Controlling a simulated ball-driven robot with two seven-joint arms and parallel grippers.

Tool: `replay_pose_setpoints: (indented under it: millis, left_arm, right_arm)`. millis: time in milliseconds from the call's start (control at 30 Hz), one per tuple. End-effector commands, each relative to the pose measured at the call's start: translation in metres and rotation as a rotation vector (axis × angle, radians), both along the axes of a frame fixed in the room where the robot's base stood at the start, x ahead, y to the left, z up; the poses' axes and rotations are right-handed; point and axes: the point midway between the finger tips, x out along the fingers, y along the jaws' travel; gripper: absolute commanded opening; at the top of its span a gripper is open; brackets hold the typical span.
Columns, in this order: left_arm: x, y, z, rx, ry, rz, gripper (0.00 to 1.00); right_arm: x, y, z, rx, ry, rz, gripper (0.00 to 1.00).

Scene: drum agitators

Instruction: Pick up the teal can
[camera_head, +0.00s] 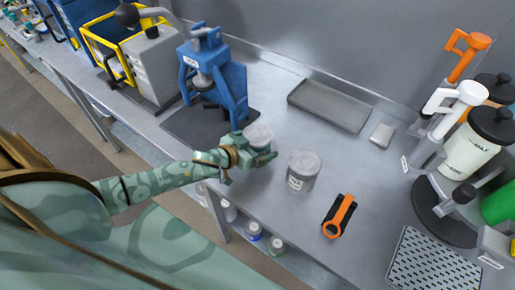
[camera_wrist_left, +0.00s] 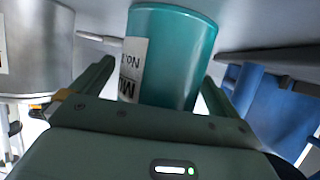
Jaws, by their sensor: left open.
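The teal can (camera_wrist_left: 178,55) stands between the two spread fingers of my left gripper (camera_wrist_left: 158,78) in the left wrist view. It has a white label with dark print on its left side. A bright gap shows beside the right finger; whether either finger touches the can is unclear. In the head view the can (camera_head: 258,134) shows mostly its pale grey top, and my left gripper (camera_head: 256,152) is open at its near side, low over the bench. My right gripper is not in view.
A grey can (camera_head: 303,171) stands close on the right of the gripper, and a blue press (camera_head: 227,85) stands behind it. An orange tool (camera_head: 340,216), a grey tray (camera_head: 330,105) and a perforated plate (camera_head: 432,265) lie on the bench. The bench's front edge runs below my arm.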

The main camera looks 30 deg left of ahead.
Motion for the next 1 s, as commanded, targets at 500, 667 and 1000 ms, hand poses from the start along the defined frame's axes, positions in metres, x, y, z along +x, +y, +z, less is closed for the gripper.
replay_pose_setpoints:
  millis: [500,667,1000]
  left_arm:
    - [0.000,0.000,0.001,0.000,-0.002,0.000,0.40]
    - [0.000,0.000,0.002,0.000,-0.002,0.000,0.40]
    - [0.000,0.000,0.022,0.000,-0.003,-0.001,0.40]
  right_arm:
    - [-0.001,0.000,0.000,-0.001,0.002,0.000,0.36]
    - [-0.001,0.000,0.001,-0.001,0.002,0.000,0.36]
    - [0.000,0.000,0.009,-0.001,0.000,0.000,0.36]
